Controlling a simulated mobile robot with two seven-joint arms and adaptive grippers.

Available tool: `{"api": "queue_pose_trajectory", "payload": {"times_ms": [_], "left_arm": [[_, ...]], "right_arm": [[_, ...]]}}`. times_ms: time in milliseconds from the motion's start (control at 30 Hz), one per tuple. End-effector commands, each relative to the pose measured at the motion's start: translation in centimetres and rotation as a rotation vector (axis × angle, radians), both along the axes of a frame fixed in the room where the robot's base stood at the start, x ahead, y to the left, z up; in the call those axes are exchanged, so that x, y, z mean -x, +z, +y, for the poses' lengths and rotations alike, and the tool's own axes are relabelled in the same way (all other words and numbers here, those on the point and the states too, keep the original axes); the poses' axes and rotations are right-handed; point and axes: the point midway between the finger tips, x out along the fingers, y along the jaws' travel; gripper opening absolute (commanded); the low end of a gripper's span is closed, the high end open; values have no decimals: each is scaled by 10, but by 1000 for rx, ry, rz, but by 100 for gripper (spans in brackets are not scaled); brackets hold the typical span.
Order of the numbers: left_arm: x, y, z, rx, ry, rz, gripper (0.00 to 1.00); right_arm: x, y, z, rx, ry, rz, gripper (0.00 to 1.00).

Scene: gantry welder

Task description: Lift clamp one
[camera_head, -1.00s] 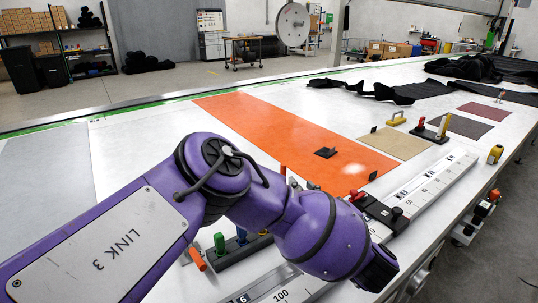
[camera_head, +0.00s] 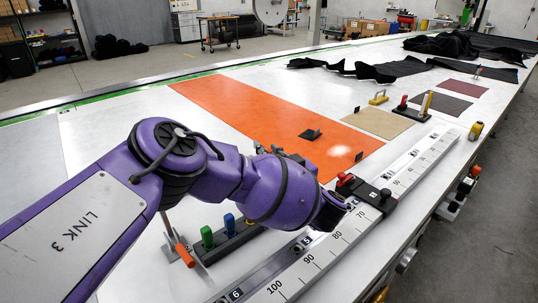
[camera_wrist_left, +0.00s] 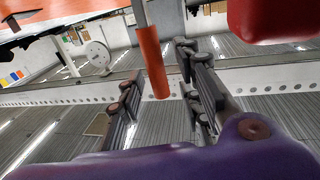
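My left gripper (camera_head: 288,156) shows only in part in the head view, as dark fingers behind my purple wrist. In the left wrist view its two dark fingers (camera_wrist_left: 163,103) stand apart. An orange cylindrical handle on a metal rod (camera_wrist_left: 152,70) shows in the gap between them; contact is not visible. A large red part (camera_wrist_left: 275,20) is close to the camera at top right. In the head view a red-handled clamp (camera_head: 346,180) sits on the long ruler, just right of my wrist. Which clamp is clamp one is not marked. My right gripper is not in view.
A rack with green (camera_head: 207,238) and blue handles and an orange handle (camera_head: 185,255) stand below my forearm. The ruler (camera_head: 325,248) runs along the table's right side. Another red-handled clamp (camera_head: 403,103) stands farther back. The orange sheet (camera_head: 250,110) is largely clear.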

Motion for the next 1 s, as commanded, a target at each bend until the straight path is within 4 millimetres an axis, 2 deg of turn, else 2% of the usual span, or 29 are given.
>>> {"api": "queue_pose_trajectory", "payload": {"times_ms": [200, 433, 800, 1000], "left_arm": [[0, 0, 0, 0, 0, 0, 31], [0, 0, 0, 0, 0, 0, 1], [1, -1, -1, -5, 0, -6, 0], [13, -5, -10, -88, -2, -114, 0]], "right_arm": [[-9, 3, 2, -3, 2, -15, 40], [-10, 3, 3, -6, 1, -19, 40], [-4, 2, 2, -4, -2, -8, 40], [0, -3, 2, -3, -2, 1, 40]]}}
